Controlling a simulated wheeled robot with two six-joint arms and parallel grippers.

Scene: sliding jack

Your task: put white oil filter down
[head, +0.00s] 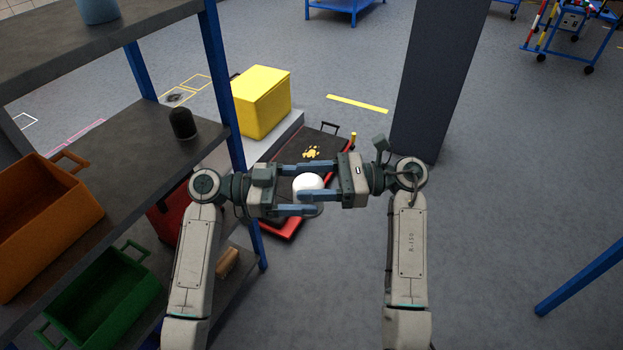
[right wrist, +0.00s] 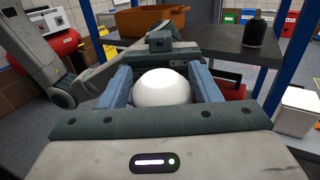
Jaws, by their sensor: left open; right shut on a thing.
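The white oil filter (head: 308,182) is rounded and white, and it is between my two grippers in the middle of the head view. My right gripper (head: 304,184) is shut on it from the right. In the right wrist view the filter (right wrist: 164,87) sits between the blue fingers of this gripper (right wrist: 163,85), and its underside is hidden. My left gripper (head: 312,190) faces it from the left with its fingers open on both sides of the filter. Whether the left fingers touch it cannot be told.
A grey shelf (head: 135,145) with blue posts stands at left, bearing a black bottle (head: 183,123), an orange bin (head: 45,220) and a green bin (head: 105,297). Beyond my grippers are a black and red wheeled jack (head: 318,140) and a yellow box (head: 262,100).

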